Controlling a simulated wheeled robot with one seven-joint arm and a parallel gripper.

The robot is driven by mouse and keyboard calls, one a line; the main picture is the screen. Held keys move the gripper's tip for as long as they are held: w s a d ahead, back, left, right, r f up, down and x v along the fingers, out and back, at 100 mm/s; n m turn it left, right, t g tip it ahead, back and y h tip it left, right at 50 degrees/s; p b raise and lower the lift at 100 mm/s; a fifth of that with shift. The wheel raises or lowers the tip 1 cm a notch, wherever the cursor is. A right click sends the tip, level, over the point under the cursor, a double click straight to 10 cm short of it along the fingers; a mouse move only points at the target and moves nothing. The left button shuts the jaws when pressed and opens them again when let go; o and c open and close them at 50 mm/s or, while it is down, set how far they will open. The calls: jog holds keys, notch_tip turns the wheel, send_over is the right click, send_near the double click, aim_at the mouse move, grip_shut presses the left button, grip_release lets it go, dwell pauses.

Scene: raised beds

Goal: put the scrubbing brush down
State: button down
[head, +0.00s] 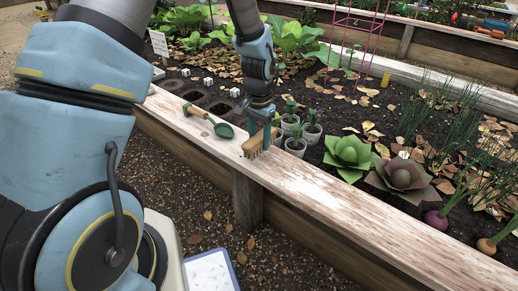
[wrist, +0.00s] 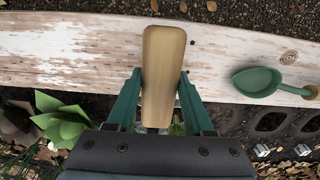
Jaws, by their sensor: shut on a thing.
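The scrubbing brush (head: 254,146) has a light wooden back and pale bristles. My gripper (head: 264,138) is shut on it, with a green finger on each side. In the wrist view, its smooth wooden back (wrist: 163,65) sits between my gripper's fingers (wrist: 160,92) and extends over the plank. In the head view the brush is at the pale, weathered plank rim (head: 310,187) of the raised bed, bristles low. I cannot tell whether the bristles touch the plank. My fingers hide part of the brush.
A green trowel (head: 222,130) lies on the plank left of the brush; its scoop also shows in the wrist view (wrist: 257,81). Small pots with plants (head: 296,146) stand in the soil just behind. The plank to the right is clear.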

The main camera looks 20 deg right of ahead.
aim_at(259, 137)
jog(key=shift+f+b, duration=0.3)
jog(key=shift+f, duration=1.15)
jog(key=shift+f, duration=0.2)
jog(key=shift+c, duration=1.4)
grip_release()
notch_tip(259, 137, up, 12)
jog(key=p, duration=0.3)
jog(key=shift+r, duration=0.2)
